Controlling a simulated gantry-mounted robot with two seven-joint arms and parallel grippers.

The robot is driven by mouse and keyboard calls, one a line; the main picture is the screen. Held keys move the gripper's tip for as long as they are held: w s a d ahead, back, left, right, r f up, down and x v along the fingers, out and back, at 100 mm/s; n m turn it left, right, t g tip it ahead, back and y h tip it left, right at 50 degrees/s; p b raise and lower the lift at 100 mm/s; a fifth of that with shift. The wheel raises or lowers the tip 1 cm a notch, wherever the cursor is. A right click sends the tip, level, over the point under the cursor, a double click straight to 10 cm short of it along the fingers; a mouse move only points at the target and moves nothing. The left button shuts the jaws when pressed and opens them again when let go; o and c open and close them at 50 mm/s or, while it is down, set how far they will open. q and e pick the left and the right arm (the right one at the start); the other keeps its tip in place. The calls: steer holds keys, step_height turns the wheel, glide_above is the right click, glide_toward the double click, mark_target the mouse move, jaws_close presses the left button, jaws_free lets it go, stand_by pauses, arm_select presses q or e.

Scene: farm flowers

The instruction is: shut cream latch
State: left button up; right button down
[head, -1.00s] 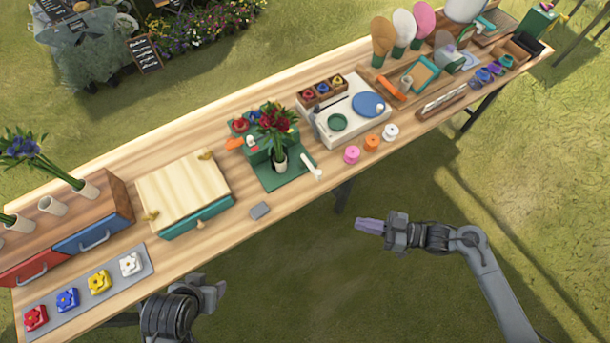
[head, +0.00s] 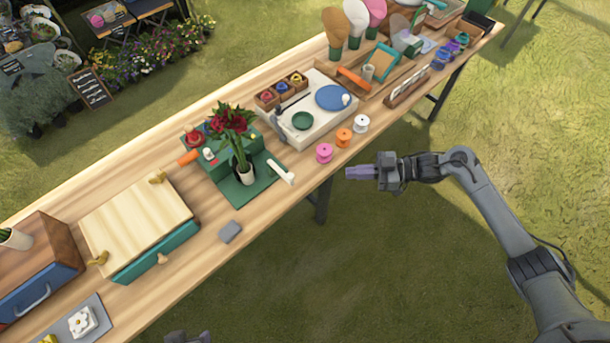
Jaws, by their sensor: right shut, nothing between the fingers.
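A cream-white lever-like piece (head: 281,172), the closest match to a cream latch, sticks out at the right edge of a green mat (head: 240,195). Whether it is open or shut is unclear. A green block with a flower vase (head: 246,174) stands beside it. My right gripper (head: 350,173) is shut and empty, right of the cream piece and apart from it, off the bench's front edge. Only a dark bit of my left gripper (head: 188,338) shows at the bottom edge; its fingers are hidden.
Pink (head: 324,153), orange (head: 344,138) and white (head: 361,123) spools stand near the front edge. A cream-lidded teal box (head: 135,225) with brass-coloured catches (head: 157,177) is at left. A grey block (head: 230,232) lies between. Grass is open in front.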

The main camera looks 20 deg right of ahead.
steer(key=x, duration=1.4)
